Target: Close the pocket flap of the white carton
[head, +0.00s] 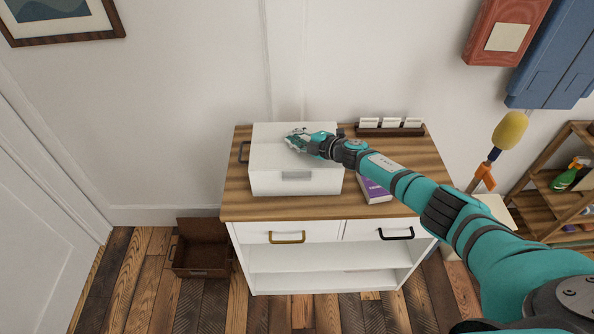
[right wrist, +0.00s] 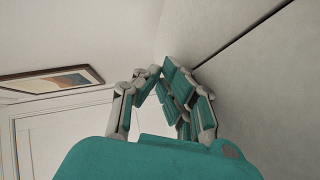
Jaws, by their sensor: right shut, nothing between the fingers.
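The white carton (head: 265,182) stands on the wooden top of a cabinet, with a grey tab or label (head: 296,175) on its front face. Its top looks flat and covered; I cannot make out a separate raised flap. My right gripper (head: 296,141) is over the middle of the carton's top, very near or touching it. It is shut and empty. In the right wrist view its fingertips (right wrist: 164,72) come together beside a pale surface crossed by a dark line. The arm hides the carton's right back edge. My left gripper is not in view.
A purple box (head: 376,191) lies right of the carton, partly under my arm. A dark card holder (head: 390,131) stands at the back right of the cabinet top (head: 240,200). A dark handle (head: 243,152) is at the carton's left. An open brown box (head: 203,257) is on the floor.

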